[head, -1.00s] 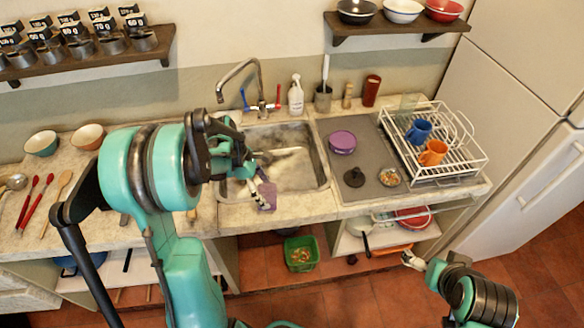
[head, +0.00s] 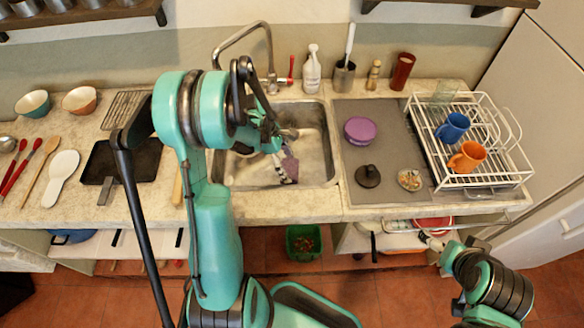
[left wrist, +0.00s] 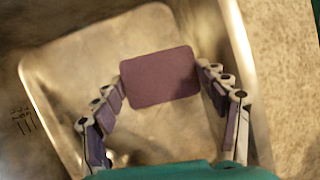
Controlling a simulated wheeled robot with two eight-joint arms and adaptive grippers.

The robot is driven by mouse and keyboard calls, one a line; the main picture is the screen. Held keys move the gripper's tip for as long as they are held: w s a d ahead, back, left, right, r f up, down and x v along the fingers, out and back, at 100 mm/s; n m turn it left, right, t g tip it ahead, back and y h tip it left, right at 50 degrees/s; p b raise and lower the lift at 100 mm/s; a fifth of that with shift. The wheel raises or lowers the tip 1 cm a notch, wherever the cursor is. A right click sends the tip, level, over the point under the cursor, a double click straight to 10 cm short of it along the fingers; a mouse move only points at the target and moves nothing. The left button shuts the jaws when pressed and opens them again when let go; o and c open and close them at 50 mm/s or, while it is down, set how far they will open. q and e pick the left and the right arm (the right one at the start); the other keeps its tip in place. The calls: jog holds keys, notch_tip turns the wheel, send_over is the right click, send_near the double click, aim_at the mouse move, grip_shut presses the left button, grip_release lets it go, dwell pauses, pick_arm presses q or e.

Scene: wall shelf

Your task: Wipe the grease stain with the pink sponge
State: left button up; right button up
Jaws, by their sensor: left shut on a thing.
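The pink sponge looks mauve, a flat rectangle with rounded corners. It shows in the left wrist view (left wrist: 160,76) and in the head view (head: 290,169). My left gripper (head: 283,160) is shut on it, with the jointed fingers on either side of it in the left wrist view (left wrist: 160,90). The gripper holds it over the metal sink (head: 318,142); whether it touches the sink floor I cannot tell. The sink floor has uneven brownish shading, and I cannot make out a distinct grease stain. My right gripper (head: 432,242) is low, in front of the counter, its fingers too small to read.
A grey mat (head: 388,133) right of the sink holds a purple container (head: 360,130), a black lid (head: 368,177) and a white rack (head: 490,178) with mugs. A soap bottle (head: 312,70) and the faucet (head: 270,60) stand behind. A black pan (head: 120,160) lies left.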

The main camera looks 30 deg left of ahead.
aim_at(285, 166)
pick_arm(q)
jog(key=f, duration=0.1)
jog(key=f+b, duration=0.1)
jog(key=shift+w+f, duration=0.3)
jog(key=shift+w, duration=0.05)
jog(key=shift+s+f+b, duration=0.1)
jog(key=shift+f+b, duration=0.2)
jog(key=shift+f, duration=0.1)
jog(key=shift+f+b, duration=1.6)
jog(key=shift+f, duration=0.8)
jog(key=shift+f+b, duration=0.85)
jog(key=shift+f, duration=0.1)
